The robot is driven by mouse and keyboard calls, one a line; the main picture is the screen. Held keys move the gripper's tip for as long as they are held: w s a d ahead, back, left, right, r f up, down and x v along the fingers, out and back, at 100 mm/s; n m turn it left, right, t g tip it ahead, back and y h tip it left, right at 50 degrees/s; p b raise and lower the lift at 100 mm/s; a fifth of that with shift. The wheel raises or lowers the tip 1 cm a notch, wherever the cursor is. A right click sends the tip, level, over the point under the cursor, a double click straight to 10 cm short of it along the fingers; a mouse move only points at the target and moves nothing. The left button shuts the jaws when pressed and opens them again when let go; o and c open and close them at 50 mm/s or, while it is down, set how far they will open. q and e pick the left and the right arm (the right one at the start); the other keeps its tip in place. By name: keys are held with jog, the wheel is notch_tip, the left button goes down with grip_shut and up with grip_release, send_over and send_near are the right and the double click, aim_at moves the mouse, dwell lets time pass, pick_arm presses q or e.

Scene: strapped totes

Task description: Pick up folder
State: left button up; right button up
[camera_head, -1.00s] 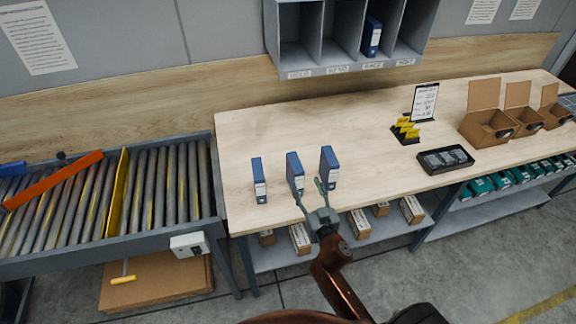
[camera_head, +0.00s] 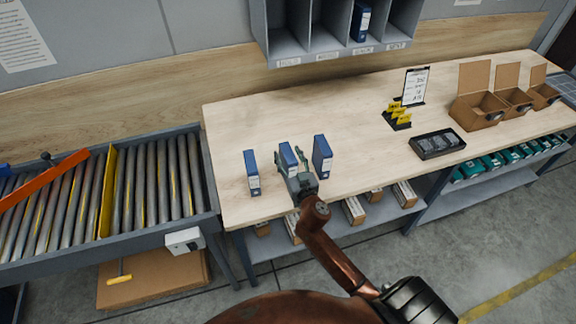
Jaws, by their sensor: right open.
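Three blue folders with white labels stand upright on the light wooden table (camera_head: 370,145). The left folder (camera_head: 252,172) stands apart. The middle folder (camera_head: 288,156) is partly hidden behind my right gripper (camera_head: 291,160), whose open fingers reach around or in front of it; I cannot tell whether they touch it. The right folder (camera_head: 322,155) stands just right of the gripper. A further blue folder (camera_head: 360,22) stands in a compartment of the grey wall shelf (camera_head: 288,62). My left gripper is not in view.
A roller conveyor (camera_head: 150,190) with an orange bar (camera_head: 45,180) lies to the left. A black tray (camera_head: 437,143), a sign stand (camera_head: 414,87) with yellow cards and open cardboard boxes (camera_head: 478,100) are at the right. The table's middle is clear.

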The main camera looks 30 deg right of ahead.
grip_shut()
dwell(0.7)
